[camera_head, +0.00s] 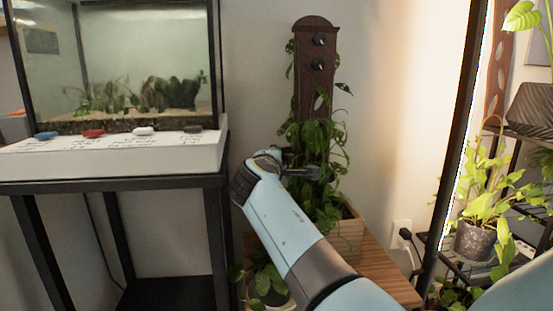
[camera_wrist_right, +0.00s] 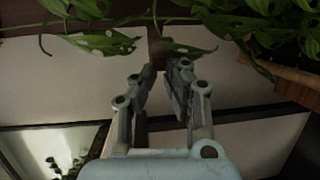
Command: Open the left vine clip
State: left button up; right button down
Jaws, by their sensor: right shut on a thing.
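A dark wooden board (camera_head: 304,95) stands upright in a wooden planter (camera_head: 347,238), with leafy vines (camera_head: 318,140) over its lower part. Two round black fittings (camera_head: 319,39) sit one above the other near its top. No vine clip can be made out for certain; leaves cover much of the lower board. My right gripper (camera_head: 308,172) reaches into the leaves in front of the lower board. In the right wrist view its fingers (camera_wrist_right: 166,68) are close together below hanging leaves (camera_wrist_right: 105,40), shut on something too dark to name. My left gripper is out of view.
A fish tank (camera_head: 130,70) stands on a white base and black stand at left, with several small coloured items along its front. A small potted plant (camera_head: 267,283) sits low, left of the planter. A black-framed shelf with plants (camera_head: 485,190) is at right.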

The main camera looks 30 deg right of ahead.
jog(key=shift+w+r, duration=0.1)
jog(key=shift+r, duration=0.2)
dwell(0.5)
jog(key=c, duration=1.3)
grip_release()
jog(key=shift+f, duration=0.25)
jog(key=shift+o, duration=0.2)
jog(key=o, duration=0.7)
jog(key=r, duration=0.8)
jog(key=shift+w+d, duration=0.2)
jog(key=shift+w, duration=0.05)
jog(key=r, duration=0.2)
jog(key=shift+s+a+r, duration=0.2)
jog(key=shift+s+r, duration=0.05)
jog(key=shift+r, duration=0.1)
jog(key=c, duration=0.7)
jog(key=shift+s, duration=0.1)
jog(key=shift+f, duration=0.25)
jog(key=shift+c, duration=0.4)
